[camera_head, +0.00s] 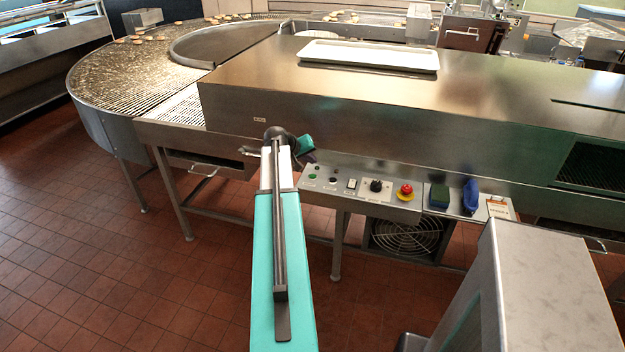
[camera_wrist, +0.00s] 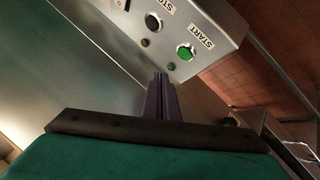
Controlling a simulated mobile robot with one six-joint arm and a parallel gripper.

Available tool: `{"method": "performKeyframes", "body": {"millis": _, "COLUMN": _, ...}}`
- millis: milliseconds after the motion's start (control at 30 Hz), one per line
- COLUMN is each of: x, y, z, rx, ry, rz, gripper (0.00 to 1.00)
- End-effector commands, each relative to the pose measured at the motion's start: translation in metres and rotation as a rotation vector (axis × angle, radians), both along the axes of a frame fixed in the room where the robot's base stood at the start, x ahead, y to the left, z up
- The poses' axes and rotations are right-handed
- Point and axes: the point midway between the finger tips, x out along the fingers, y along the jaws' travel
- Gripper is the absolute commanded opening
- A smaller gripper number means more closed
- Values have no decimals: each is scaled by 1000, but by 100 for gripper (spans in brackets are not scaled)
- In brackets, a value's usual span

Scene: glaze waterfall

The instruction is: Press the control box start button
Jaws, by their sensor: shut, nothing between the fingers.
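The control box (camera_head: 362,190) is a steel panel on the front of the machine, right of my arm in the head view. Its green start button (camera_wrist: 186,52) sits beside the label START in the wrist view. A black stop button (camera_wrist: 153,22) is next to it. My gripper (camera_wrist: 161,80) is shut and empty, its dark fingers pointing toward the panel edge, a little below and left of the green button in the picture. They look apart from the button. In the head view, my arm hides most of the gripper. The green button also shows there (camera_head: 313,176).
A white tray (camera_head: 368,56) lies on the steel hood above. A drawer handle (camera_head: 205,171) juts out left.

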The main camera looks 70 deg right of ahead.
Motion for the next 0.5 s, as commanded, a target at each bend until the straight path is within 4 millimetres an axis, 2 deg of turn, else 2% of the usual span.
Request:
{"method": "performKeyframes", "body": {"millis": 200, "x": 0, "y": 0, "z": -25, "rx": 0, "ry": 0, "rz": 0, "gripper": 0}}
{"method": "performKeyframes", "body": {"millis": 500, "x": 0, "y": 0, "z": -40, "rx": 0, "ry": 0, "rz": 0, "gripper": 0}}
